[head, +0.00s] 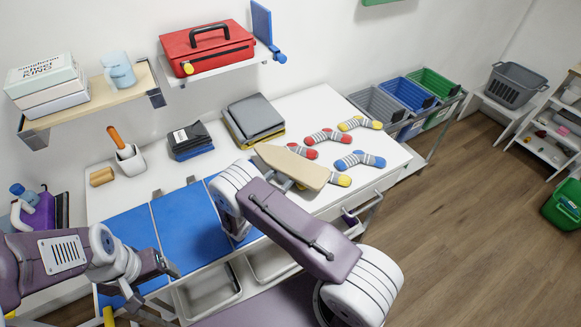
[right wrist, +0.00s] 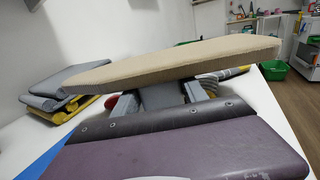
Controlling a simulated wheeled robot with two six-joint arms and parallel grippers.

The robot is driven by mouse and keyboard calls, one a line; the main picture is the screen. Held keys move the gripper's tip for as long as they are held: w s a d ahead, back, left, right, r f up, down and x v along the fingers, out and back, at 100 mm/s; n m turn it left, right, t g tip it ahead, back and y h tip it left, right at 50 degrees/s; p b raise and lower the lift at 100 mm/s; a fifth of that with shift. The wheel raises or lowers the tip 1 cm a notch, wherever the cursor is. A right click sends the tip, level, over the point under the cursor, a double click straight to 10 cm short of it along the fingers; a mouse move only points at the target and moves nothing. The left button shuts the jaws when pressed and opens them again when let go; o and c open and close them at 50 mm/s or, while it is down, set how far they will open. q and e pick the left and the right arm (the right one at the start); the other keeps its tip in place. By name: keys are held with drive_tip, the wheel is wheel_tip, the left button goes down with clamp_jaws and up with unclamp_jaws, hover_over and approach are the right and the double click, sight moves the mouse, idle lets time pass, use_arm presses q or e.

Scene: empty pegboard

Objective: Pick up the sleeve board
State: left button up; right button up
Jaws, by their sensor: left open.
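The sleeve board (head: 293,167) is a beige padded board with a rounded tip, lying on the white table's right half. My left gripper (head: 150,282) is open and empty at the table's front left, far from the board.
Striped socks (head: 328,136) lie behind and right of the board. Folded grey cloths (head: 255,118) and a dark stack (head: 190,140) lie to its left. A cup with an orange handle (head: 130,157) stands farther left. A blue mat (head: 190,222) covers the front. Bins (head: 408,92) stand right.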

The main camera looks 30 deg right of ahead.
sight(287, 164)
clamp_jaws()
drive_tip(key=shift+r, duration=0.2)
wheel_tip(287, 164, up, 4)
drive_tip(key=shift+s+d+r, duration=0.1)
drive_tip(key=s+d+r, duration=0.1)
drive_tip(key=s+r, duration=0.1)
drive_tip(key=s, duration=0.1)
drive_tip(key=s+d+r, duration=0.2)
drive_tip(key=s, duration=0.2)
drive_tip(key=s+d+r+b, duration=0.1)
drive_tip(key=s+r, duration=0.1)
drive_tip(key=s, duration=0.1)
drive_tip(key=shift+s+d+r, duration=0.2)
drive_tip(key=shift+d, duration=0.15)
